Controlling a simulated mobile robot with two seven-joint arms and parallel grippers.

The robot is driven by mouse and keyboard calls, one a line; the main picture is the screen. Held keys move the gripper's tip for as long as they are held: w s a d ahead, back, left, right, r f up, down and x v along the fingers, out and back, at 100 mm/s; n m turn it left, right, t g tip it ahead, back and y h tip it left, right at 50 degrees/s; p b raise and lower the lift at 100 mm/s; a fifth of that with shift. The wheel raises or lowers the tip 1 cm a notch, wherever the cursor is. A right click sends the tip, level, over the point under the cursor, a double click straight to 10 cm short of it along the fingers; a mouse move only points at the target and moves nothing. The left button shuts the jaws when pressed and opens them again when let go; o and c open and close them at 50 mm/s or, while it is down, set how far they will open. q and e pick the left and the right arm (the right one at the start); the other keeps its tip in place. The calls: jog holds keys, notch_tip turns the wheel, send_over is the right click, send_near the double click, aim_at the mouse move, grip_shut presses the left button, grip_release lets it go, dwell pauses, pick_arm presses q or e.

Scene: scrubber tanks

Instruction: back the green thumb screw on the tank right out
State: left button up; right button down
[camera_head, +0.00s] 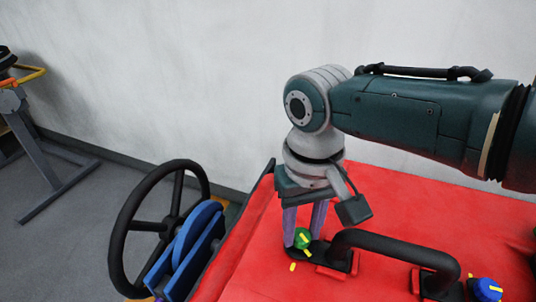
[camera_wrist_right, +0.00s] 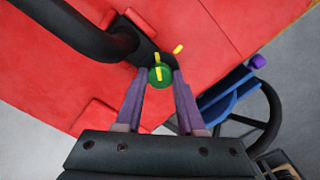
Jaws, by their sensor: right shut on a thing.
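The green thumb screw (camera_head: 302,238) with a yellow mark sits on the red tank (camera_head: 390,195), close to one end of the black handle. My right gripper (camera_head: 303,240) points down at it, its two purple fingers shut on the screw. In the right wrist view the green screw head (camera_wrist_right: 160,75) shows between the fingertips of my right gripper (camera_wrist_right: 160,82). A short yellow mark (camera_head: 292,267) lies on the tank surface beside the screw. My left gripper is in neither view.
A black bar handle (camera_head: 395,250) rises from the tank top right beside the gripper. A blue knob (camera_head: 487,290) with yellow marks is at the lower right. A black handwheel (camera_head: 118,235) and a blue part (camera_head: 190,245) stand left of the tank. A grey wall is behind.

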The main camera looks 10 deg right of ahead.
jog(key=n, duration=0.6)
jog(key=shift+f+n, duration=0.1)
jog(key=shift+n, duration=0.2)
jog(key=n, duration=0.6)
jog(key=shift+d, duration=0.1)
jog(key=n, duration=0.6)
jog(key=shift+n+b, duration=0.3)
jog(key=n, duration=0.3)
jog(key=shift+n, duration=0.3)
jog(key=n+b, duration=0.1)
jog(key=n, duration=0.2)
jog(key=shift+f+n, duration=0.1)
jog(key=shift+n, duration=0.2)
jog(key=n+b, duration=0.1)
jog(key=n, duration=0.5)
jog(key=n+b, duration=0.1)
jog(key=n, duration=0.3)
jog(key=shift+f+n+b, duration=0.1)
jog(key=shift+n+b, duration=0.4)
jog(key=shift+n, duration=0.5)
jog(key=shift+n+b, duration=0.3)
jog(key=shift+n, duration=0.1)
jog(key=n+b, duration=0.4)
jog(key=b, duration=0.3)
jog(key=shift+f, duration=0.1)
jog(key=shift+r+n+b, duration=0.2)
jog(key=shift+n+b, duration=0.1)
jog(key=shift+b, duration=0.25)
